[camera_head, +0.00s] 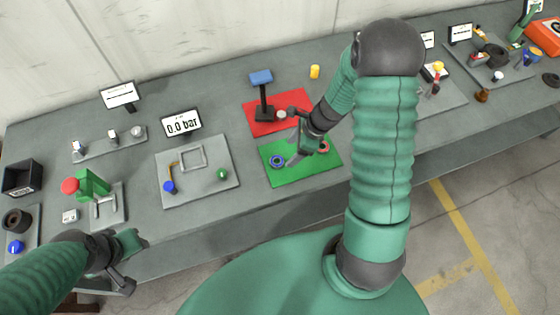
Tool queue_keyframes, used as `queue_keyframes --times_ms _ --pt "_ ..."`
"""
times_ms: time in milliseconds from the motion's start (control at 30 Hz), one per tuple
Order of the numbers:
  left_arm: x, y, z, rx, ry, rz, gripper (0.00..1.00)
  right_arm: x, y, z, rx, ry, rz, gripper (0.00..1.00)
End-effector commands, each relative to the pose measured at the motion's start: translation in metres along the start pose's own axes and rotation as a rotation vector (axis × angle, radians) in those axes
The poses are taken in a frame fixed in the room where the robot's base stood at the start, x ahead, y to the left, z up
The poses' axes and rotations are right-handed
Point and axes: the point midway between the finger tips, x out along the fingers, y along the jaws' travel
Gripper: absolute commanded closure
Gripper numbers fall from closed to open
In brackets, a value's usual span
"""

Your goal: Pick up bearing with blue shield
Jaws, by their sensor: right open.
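A ring-shaped bearing with a blue shield (277,161) lies on the left part of a green mat (300,176). A bearing with a red shield (323,147) lies on the same mat, to the right. My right gripper (293,150) is open above the mat, between the two bearings and just right of the blue one. I see nothing held in it. Part of the mat is hidden behind this gripper. My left gripper (132,265) hangs by the table's front edge at the lower left, far from the bearings; its jaw opening is unclear.
A red mat (262,126) with a blue-topped stand (262,90) lies behind the green mat. A yellow cylinder (315,72) stands farther back. A grey board (205,190) with small parts lies to the left. Bare table (228,120) shows between them.

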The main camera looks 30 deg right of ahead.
Motion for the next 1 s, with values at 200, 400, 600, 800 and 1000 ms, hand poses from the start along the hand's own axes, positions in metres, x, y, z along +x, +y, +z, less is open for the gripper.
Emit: queue_keyframes --times_ms 200,400,600,800,1000 --pt "0.000 0.000 -0.001 0.000 0.001 0.000 0.61 0.027 0.004 0.007 -0.007 0.005 0.000 0.33" --pt "-0.004 0.000 -0.002 -0.001 0.001 0.000 0.61 0.061 0.003 0.004 -0.006 0.004 -0.001 0.33" --pt "-0.004 0.000 -0.001 -0.001 0.000 0.000 0.61 0.072 -0.001 0.000 -0.007 0.002 -0.003 0.33" --pt "-0.004 0.000 -0.001 0.000 0.001 0.000 0.61 0.072 -0.001 0.000 -0.007 0.002 -0.001 0.46" --pt "-0.003 0.000 -0.001 0.000 0.001 0.000 0.61 0.072 0.001 0.000 -0.006 0.007 -0.002 0.72"
